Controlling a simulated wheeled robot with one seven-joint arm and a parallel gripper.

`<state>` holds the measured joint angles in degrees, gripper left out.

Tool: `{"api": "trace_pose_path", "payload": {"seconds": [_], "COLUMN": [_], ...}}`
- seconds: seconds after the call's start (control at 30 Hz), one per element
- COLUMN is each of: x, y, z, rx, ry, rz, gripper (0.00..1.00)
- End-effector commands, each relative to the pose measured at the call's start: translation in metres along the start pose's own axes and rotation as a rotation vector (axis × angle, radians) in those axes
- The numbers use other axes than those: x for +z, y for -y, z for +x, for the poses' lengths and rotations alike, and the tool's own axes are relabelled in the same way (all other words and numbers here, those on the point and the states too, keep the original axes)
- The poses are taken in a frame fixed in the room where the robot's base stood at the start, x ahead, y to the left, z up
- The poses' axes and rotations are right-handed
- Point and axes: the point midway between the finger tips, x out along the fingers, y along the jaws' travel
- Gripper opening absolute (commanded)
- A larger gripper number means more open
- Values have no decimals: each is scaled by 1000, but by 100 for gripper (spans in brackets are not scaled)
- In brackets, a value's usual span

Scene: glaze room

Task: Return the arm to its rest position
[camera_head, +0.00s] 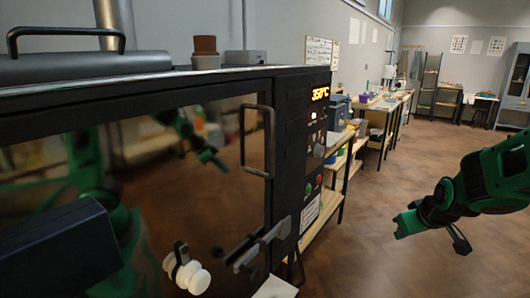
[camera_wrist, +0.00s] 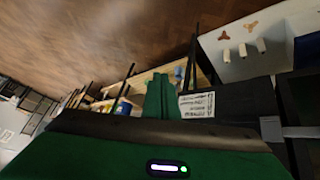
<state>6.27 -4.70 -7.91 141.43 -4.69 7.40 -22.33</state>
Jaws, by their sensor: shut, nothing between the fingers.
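My green and black arm comes in from the right edge of the head camera view. My gripper (camera_head: 408,224) is at its lower left end, over open floor and to the right of the kiln, clear of it. The green fingers are together with nothing between them. In the wrist view the shut fingers (camera_wrist: 160,97) point up the picture towards the shelving and floor.
A large kiln (camera_head: 288,130) with a dark glass door, a handle (camera_head: 257,140) and a lit display fills the left. The glass reflects green arm parts. Wooden benches (camera_head: 325,215) run behind it. The brown floor (camera_head: 370,255) between kiln and arm is clear.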

Motion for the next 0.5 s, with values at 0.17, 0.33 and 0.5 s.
{"api": "trace_pose_path", "payload": {"seconds": [0.17,0.33,0.5], "x": [84,160,208], "y": [-20,-16,-3], "z": [-64,-126,-169], "rx": [29,46,52], "ry": [230,435,576], "rz": [234,473,645], "gripper": [0,0,0]}}
